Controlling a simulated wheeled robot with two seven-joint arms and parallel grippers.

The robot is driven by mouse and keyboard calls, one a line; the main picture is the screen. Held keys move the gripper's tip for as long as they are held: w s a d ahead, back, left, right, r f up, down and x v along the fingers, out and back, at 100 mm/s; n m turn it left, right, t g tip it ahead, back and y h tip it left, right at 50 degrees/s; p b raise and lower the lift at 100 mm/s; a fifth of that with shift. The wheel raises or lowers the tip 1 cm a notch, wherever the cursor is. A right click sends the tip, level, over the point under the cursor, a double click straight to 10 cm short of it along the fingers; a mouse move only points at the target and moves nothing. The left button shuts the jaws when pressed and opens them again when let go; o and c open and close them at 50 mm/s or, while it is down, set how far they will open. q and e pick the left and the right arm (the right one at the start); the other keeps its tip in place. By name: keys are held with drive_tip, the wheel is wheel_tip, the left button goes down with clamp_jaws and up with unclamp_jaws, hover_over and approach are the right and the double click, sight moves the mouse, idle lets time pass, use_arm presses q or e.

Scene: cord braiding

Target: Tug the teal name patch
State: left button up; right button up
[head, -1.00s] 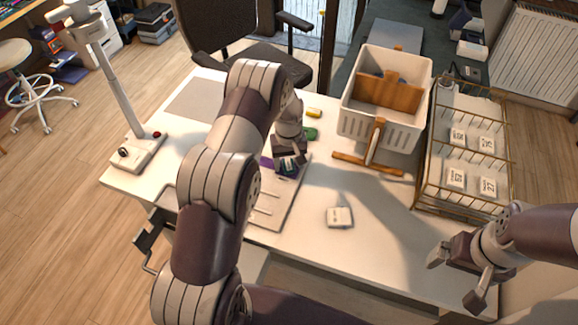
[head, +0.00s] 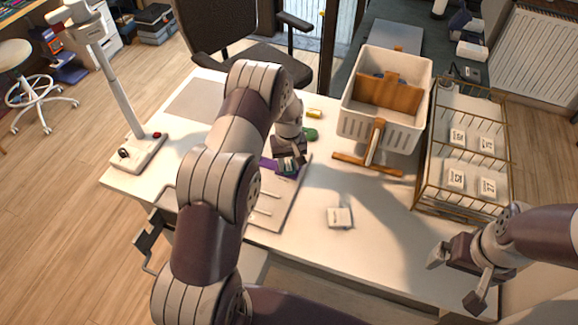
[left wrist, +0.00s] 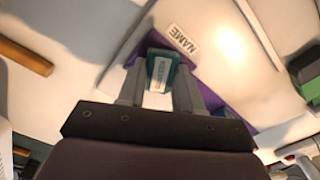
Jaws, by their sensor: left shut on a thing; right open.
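The teal name patch (left wrist: 162,68), with a white printed label, is between the two fingers of my left gripper (left wrist: 160,88) in the left wrist view. The fingers are shut on it. It lies over a purple piece (left wrist: 208,96) that carries a white "NAME" label (left wrist: 182,40). In the head view my left gripper (head: 289,166) is low over the white board, with the purple piece (head: 267,164) beside it; the patch is mostly hidden there. My right gripper (head: 457,277) is open and empty at the table's front right.
A white board (head: 267,211) with thin pegs lies under my left arm. A small white labelled block (head: 339,217) sits mid-table. A white bin (head: 352,120), a wooden T-shaped piece (head: 366,165) and a wire rack (head: 431,187) stand at right. A green object (head: 311,134) is behind my left gripper.

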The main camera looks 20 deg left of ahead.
idle(0.5)
use_arm(q)
drive_tip(key=o, duration=1.4)
drive_tip(key=shift+r+p, duration=0.6)
drive_tip(key=shift+r, duration=0.05)
drive_tip(key=shift+r+p, duration=1.6)
drive_tip(key=shift+r, duration=0.75)
